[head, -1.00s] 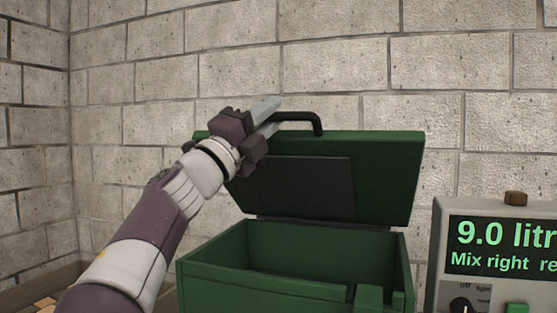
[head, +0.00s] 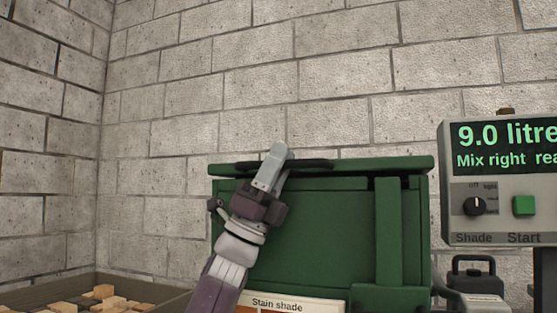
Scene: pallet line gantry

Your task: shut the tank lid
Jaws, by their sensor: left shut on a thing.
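The green tank (head: 320,235) stands at the centre. Its green lid (head: 385,165) lies about level across the tank's top and shows nearly edge-on. A black bar handle (head: 315,164) runs along the lid. My left gripper (head: 273,165) reaches up in front of the tank and is shut on the handle, hiding part of it. I cannot tell whether a thin gap remains between lid and rim. The tank's inside is hidden. My right gripper is out of view.
A grey control panel (head: 449,215) with a green display, a shade knob (head: 474,206) and a green start button (head: 523,205) stands at right. A black handled object (head: 473,268) is below it. A wooden bin (head: 140,287) with wood blocks is at lower left.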

